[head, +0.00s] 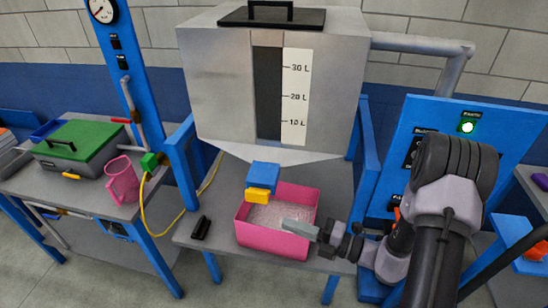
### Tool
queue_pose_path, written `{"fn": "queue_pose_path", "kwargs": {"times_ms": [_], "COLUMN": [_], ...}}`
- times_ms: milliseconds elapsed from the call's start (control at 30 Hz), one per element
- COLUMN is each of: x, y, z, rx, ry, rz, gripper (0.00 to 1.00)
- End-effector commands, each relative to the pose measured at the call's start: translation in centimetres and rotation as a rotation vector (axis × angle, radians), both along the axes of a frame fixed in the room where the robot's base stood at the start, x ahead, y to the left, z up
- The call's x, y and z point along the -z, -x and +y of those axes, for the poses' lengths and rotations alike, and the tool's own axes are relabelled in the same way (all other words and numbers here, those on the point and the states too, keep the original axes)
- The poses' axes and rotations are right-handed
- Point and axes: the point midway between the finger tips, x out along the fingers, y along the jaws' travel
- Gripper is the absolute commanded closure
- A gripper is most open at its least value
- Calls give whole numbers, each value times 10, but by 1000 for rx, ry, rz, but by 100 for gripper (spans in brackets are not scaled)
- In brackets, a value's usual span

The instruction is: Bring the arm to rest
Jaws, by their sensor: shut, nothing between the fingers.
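My arm comes in from the lower right, bends at a large dark joint and reaches left towards the table under the tank. My gripper (290,226) is at its end, a small grey shape pointing left over the right side of a pink box (262,246). Its fingers are together and it holds nothing. It overlaps the box's right wall in the picture; I cannot tell whether it touches. The pink box is open at the top and has pale, grainy contents.
A metal tank (222,85) with a litre scale stands above the box, with a blue and yellow outlet (262,177) below it. A blue panel (405,120) with a lit green lamp is near my arm. A pink jug (122,181) stands on the left table.

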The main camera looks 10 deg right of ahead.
Motion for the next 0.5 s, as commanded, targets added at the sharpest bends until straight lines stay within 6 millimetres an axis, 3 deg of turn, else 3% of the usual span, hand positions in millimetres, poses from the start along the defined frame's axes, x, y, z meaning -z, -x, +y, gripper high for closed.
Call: {"fn": "queue_pose_path", "kwargs": {"times_ms": [67, 167, 300, 400, 500], "x": [-9, -38, -66, -71, -75], "y": [4, 30, 104, 151, 178], "z": [9, 42, 82, 81, 61], "rx": [-53, -265, -726, -1066, -1396], "ry": [52, 263, 703, 1016, 1311], "rz": [-53, -275, -811, -1251, -1687], "gripper": [100, 100, 100, 100, 100]}}
